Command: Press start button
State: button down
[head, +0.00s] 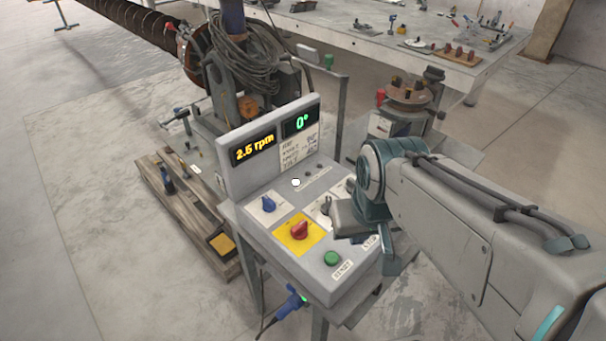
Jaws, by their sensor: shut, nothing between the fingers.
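The control box (227,184) stands on a metal stand, with a sloped panel of knobs and buttons. A round green button (331,258) sits near its front edge with a small white label beside it; the label is too small to read surely. A red knob (299,230) sits on a yellow plate to its left. My gripper (353,222) is over the right part of the panel, above and right of the green button and apart from it in the picture. It is shut and empty. It hides part of the panel's right side, where another label partly shows.
Displays on the box read 2.5 rpm (254,149) and 0° (299,121). A blue knob (268,204) is at the panel's left. A wooden pallet (185,217) lies left. A workbench (430,62) with tools stands behind. Open floor lies at left.

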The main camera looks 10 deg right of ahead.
aim_at(331, 258)
jog(key=k, duration=1.3)
jog(key=u, duration=0.15)
jog(key=i, duration=0.8)
jog(key=u, duration=0.4)
